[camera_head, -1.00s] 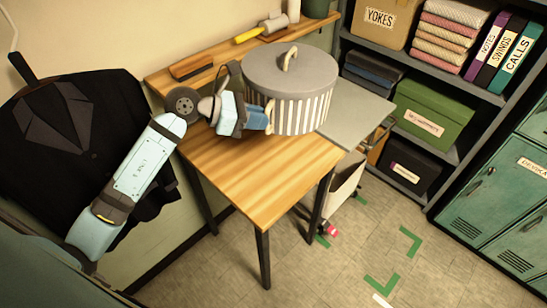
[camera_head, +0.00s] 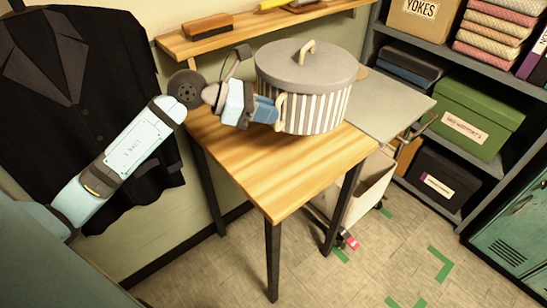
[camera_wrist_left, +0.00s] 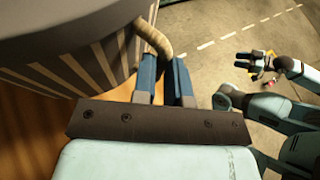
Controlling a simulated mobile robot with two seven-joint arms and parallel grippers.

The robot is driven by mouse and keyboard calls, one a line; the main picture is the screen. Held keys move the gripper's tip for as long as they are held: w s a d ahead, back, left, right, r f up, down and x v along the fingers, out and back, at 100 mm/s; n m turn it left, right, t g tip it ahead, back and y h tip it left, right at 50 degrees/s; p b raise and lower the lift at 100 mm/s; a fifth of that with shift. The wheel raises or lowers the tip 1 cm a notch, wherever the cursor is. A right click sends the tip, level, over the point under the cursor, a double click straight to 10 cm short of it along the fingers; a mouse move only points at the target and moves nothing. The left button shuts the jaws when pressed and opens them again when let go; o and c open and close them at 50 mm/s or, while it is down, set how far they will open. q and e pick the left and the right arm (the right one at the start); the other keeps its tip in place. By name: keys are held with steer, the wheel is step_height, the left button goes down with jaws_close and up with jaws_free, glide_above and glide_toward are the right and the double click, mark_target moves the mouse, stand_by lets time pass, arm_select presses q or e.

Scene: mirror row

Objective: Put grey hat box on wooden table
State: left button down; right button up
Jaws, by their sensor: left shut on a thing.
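The grey hat box (camera_head: 318,105) has a grey lid, striped grey and white sides and rope handles. It is upright over the back of the wooden table (camera_head: 265,175); I cannot tell whether its base touches the top. My left gripper (camera_head: 272,110) is shut on its side rope handle, which also shows in the left wrist view (camera_wrist_left: 152,40) at the left gripper's fingers (camera_wrist_left: 164,75). My right gripper (camera_wrist_left: 240,61) shows small in the left wrist view, away from the box, over the floor, with its fingers apart.
A shelf behind the table holds a brush (camera_head: 208,26). A grey board (camera_head: 390,103) adjoins the table's right side. A rack with a green box (camera_head: 475,117) stands at the right. A dark jacket (camera_head: 75,90) hangs at the left. The table's front is clear.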

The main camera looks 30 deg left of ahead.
arm_select(q)
steer(key=shift+f+b, duration=0.45)
steer(key=shift+f, duration=7.1)
steer(key=c, duration=1.2)
jaws_free()
steer(key=shift+f, duration=0.1)
steer(key=shift+o, duration=0.4)
steer(key=shift+a, duration=0.1)
steer(key=shift+s+a+r, duration=0.2)
steer(key=shift+s+a, duration=0.05)
steer(key=v, duration=1.1)
steer(key=shift+b, duration=0.45)
